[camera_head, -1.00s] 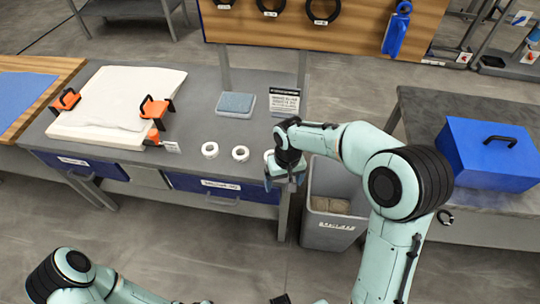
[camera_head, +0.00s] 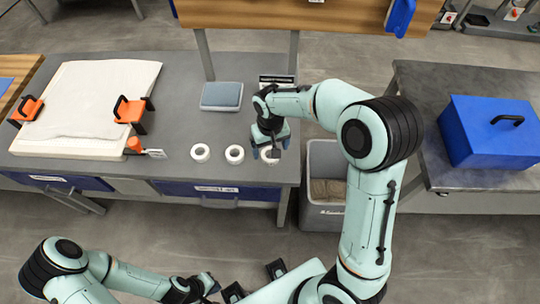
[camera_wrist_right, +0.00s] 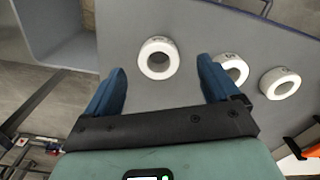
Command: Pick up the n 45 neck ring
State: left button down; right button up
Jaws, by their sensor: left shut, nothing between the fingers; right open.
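Three white neck rings lie flat in a row on the grey table: a left one (camera_head: 200,159), a middle one (camera_head: 234,162) and a right one (camera_head: 268,162) partly hidden by my right gripper (camera_head: 268,150). I cannot read which is the N 45. In the right wrist view, my right gripper (camera_wrist_right: 162,72) is open and empty. The nearest ring (camera_wrist_right: 172,54) shows ahead, between its blue fingertips, apart from them. The other two rings (camera_wrist_right: 240,66) (camera_wrist_right: 290,80) are to the right; a finger partly covers the middle one. My left gripper (camera_head: 208,284) is shut and empty at the bottom.
A grey bin (camera_head: 322,215) stands right of the table edge. A blue-grey pad (camera_head: 221,96) and a small sign (camera_head: 277,80) are behind the rings. A white slab (camera_head: 85,100) with orange clamps lies left. A blue box (camera_head: 490,130) stands on the right table.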

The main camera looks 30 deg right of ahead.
jog(key=f, duration=0.6)
jog(key=shift+w+d, duration=0.2)
jog(key=shift+d, duration=0.05)
jog(key=c, duration=1.1)
